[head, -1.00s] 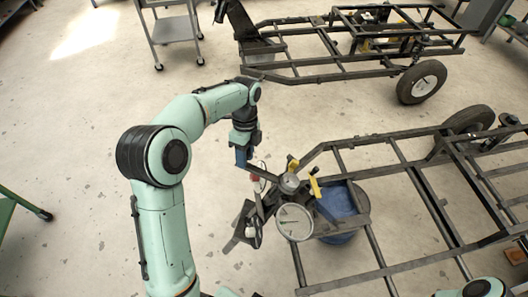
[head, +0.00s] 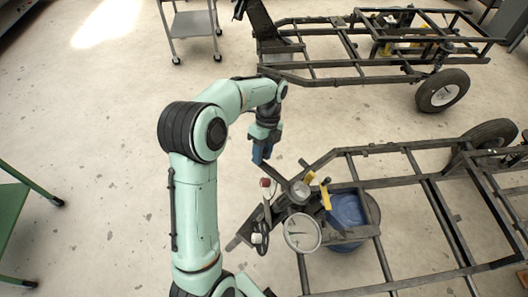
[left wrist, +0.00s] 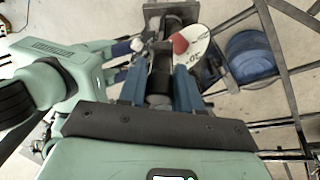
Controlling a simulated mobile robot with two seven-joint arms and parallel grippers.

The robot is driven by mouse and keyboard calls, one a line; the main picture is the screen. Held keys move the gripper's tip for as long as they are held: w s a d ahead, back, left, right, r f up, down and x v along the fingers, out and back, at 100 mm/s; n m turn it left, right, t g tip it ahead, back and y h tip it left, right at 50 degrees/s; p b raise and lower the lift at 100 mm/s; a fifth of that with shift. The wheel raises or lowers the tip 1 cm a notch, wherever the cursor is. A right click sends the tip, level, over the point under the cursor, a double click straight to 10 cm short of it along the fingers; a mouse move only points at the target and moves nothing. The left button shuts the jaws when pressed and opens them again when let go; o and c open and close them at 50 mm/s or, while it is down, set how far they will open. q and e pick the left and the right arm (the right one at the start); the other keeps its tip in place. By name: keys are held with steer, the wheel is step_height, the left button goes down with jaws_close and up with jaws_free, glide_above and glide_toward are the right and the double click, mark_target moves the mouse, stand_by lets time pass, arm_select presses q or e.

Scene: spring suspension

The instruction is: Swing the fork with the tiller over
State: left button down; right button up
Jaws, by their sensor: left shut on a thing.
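My left gripper (head: 260,156) is in the upper middle of the head view, with its blue fingers closed on the end of the tiller (head: 279,177), a dark bar running down to the right. The tiller meets the steering head (head: 299,190) at the front of the near frame. In the left wrist view the blue fingers (left wrist: 159,90) stand on both sides of the dark tiller. My right gripper is not visible in the head view.
A blue bin (head: 345,210) stands under the near black frame (head: 410,147). A second frame (head: 315,78) with a wheel (head: 443,91) stands behind. A grey cart (head: 192,28) is at the top and a green table (head: 18,215) at left. The floor between is clear.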

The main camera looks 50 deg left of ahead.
arm_select(q)
steer(key=c, duration=0.9)
jaws_free()
steer(key=shift+o, duration=0.2)
steer(key=p+v, duration=0.3)
steer(key=v, duration=1)
steer(key=shift+r, duration=0.2)
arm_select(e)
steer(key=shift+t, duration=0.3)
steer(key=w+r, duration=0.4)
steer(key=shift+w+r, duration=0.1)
